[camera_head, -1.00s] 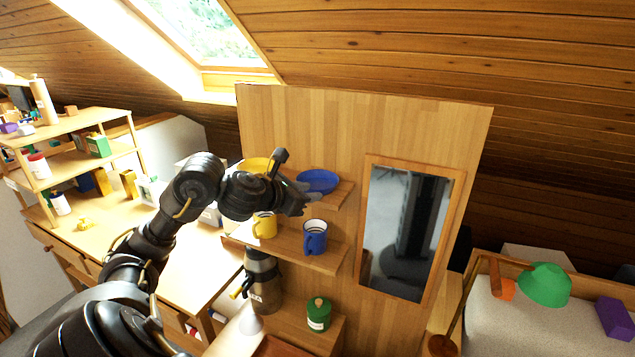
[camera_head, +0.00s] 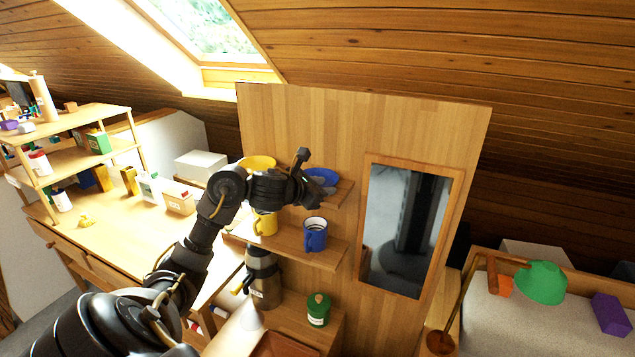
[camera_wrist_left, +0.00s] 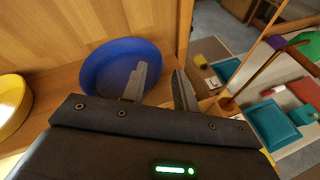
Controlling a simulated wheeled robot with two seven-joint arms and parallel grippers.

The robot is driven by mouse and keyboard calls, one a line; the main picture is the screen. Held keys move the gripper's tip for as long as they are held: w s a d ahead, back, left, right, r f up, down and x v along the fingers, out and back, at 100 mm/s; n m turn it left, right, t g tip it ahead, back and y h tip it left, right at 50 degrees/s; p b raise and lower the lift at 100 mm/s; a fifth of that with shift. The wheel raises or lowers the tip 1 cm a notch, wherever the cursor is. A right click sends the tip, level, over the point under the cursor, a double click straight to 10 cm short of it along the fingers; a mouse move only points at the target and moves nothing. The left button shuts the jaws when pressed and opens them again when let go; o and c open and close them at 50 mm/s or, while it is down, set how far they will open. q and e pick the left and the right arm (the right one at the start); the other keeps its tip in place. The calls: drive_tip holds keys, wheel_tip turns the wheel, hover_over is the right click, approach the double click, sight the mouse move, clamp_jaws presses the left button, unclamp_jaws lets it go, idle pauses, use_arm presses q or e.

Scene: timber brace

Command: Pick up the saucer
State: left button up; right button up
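A blue saucer (camera_head: 323,174) sits on the upper shelf of the wooden panel, partly hidden behind my left gripper (camera_head: 322,189). In the left wrist view, the saucer (camera_wrist_left: 103,68) is just ahead of my gripper (camera_wrist_left: 158,82). Its two fingers are apart. One finger overlaps the inside of the saucer and the other is beyond its right rim, so the rim shows between them. I cannot tell whether either finger touches it. A yellow saucer (camera_head: 259,162) stands to the left on the same shelf. My right gripper is out of view.
A yellow mug (camera_head: 265,224) and a blue mug (camera_head: 315,235) stand on the shelf below. A flask (camera_head: 263,278) and a green canister (camera_head: 318,309) stand lower down. A mirror (camera_head: 408,230) hangs to the right of the shelves.

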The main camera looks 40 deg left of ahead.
sight(333, 185)
use_arm(q)
drive_tip(key=shift+p+x, duration=0.4)
drive_tip(key=shift+x, duration=1.55)
clamp_jaws()
